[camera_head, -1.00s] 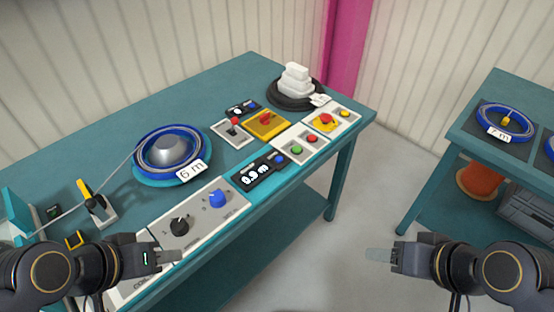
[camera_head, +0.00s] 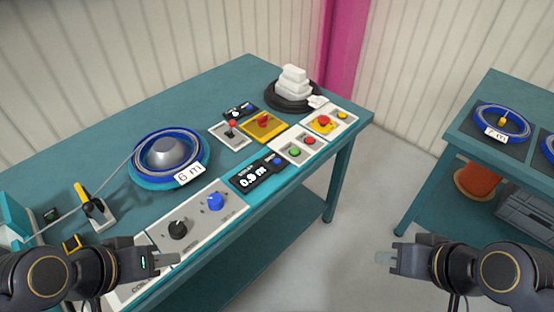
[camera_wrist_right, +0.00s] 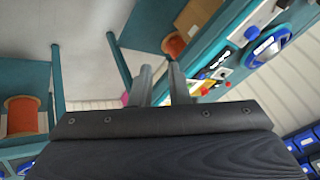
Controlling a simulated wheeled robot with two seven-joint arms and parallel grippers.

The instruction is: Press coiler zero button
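A black display (camera_head: 258,174) reading about 0.9 m sits near the front edge of the teal bench, with a small blue button (camera_head: 278,160) at its right end. A second black display (camera_head: 239,110) with a blue button (camera_head: 250,106) lies farther back. Which one carries the zero label is too small to read. My left gripper (camera_head: 165,260) is in front of the bench's near-left edge, apart from both displays; its finger gap is unclear. My right gripper (camera_head: 385,259) is over the floor right of the bench. In the right wrist view its two fingers (camera_wrist_right: 161,88) are apart and empty.
The bench also holds a blue coil (camera_head: 168,155) tagged 6 m, black and blue knobs (camera_head: 196,215), green and red buttons (camera_head: 302,147), a yellow panel (camera_head: 264,126) and white blocks (camera_head: 293,82). A second table (camera_head: 455,130) stands right, with open floor between.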

